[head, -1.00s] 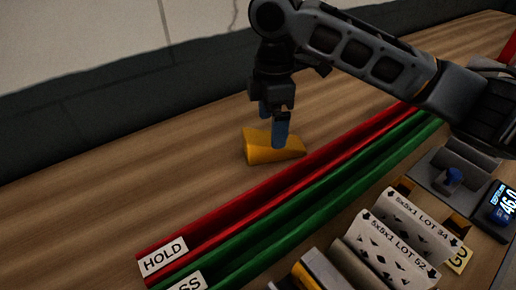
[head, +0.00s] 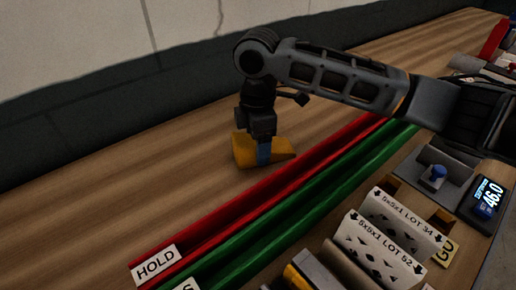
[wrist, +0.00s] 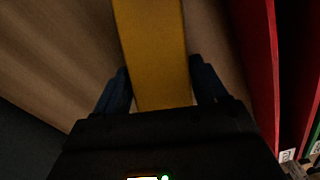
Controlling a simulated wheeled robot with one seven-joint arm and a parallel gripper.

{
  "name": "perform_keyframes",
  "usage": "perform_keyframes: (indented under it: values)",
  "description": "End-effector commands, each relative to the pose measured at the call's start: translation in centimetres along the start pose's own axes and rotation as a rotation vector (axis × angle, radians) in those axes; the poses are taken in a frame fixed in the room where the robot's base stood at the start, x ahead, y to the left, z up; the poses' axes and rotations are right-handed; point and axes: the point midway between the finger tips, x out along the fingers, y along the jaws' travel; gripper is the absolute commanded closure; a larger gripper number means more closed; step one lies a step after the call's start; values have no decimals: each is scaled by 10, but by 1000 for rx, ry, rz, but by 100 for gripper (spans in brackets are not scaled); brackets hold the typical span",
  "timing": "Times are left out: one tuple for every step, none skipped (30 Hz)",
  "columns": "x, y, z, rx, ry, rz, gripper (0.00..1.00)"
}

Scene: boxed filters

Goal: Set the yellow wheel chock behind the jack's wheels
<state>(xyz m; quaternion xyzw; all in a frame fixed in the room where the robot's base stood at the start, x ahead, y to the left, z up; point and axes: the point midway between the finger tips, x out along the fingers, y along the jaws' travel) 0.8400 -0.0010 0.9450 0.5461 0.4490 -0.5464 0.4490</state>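The yellow wheel chock (head: 244,149) is a wedge lying on the wooden bench top, left of the red rail. My gripper (head: 263,152) is lowered over it, pointing down, with a blue finger in front of the chock; the other finger is hidden in the head view. In the wrist view the chock (wrist: 155,50) runs between the two blue fingers (wrist: 162,85), one close along each side. The fingers look open around it, with at most a narrow gap; firm contact is not clear. No jack or wheels can be made out.
A red channel (head: 215,220) marked HOLD and a green channel (head: 258,238) run diagonally just right of the chock. Boxed filters (head: 385,240) stand beyond them, with a digital readout (head: 488,199). Bare bench (head: 120,190) lies left of the chock, with a wall behind.

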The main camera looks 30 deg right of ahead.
Motion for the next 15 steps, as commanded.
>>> perform_keyframes:
  values:
    - [0,0,0,0,0,0,33]
    - [0,0,0,0,0,0,36]
    - [0,0,0,0,0,0,40]
    - [0,0,0,0,0,0,43]
    - [0,0,0,0,0,0,46]
    - [0,0,0,0,0,0,49]
    - [0,0,0,0,0,0,52]
    - [0,0,0,0,0,0,55]
    - [0,0,0,0,0,0,59]
    - [0,0,0,0,0,0,62]
    - [0,0,0,0,0,0,65]
    - [0,0,0,0,0,0,69]
    - [0,0,0,0,0,0,72]
    - [0,0,0,0,0,0,74]
    - [-1,0,0,0,1,1,78]
